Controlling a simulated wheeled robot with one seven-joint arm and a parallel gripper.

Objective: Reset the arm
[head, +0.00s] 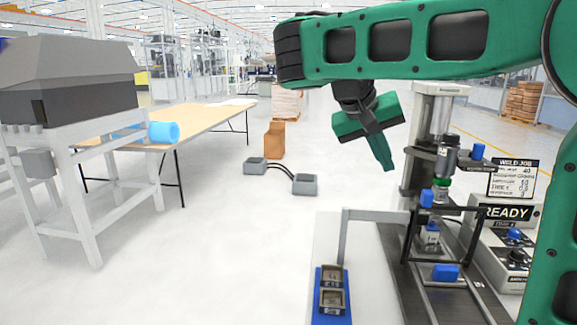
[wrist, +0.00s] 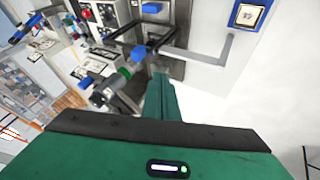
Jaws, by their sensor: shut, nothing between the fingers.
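My green arm reaches in from the right across the top of the head view. My gripper (head: 386,166) hangs below its wrist, tilted, with its fingers together and empty. It is in free air, to the left of the welding station's column and above the floor. In the wrist view my gripper (wrist: 161,84) shows as closed green fingers pointing towards the station, with nothing held.
The welding station (head: 424,146) with blue knobs stands close on the right, beside a control box with a "READY" sign (head: 505,212). A blue tray (head: 319,304) holds small metal parts in front. A wooden table (head: 200,118) and a grey machine (head: 70,85) stand left. Floor between is mostly clear.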

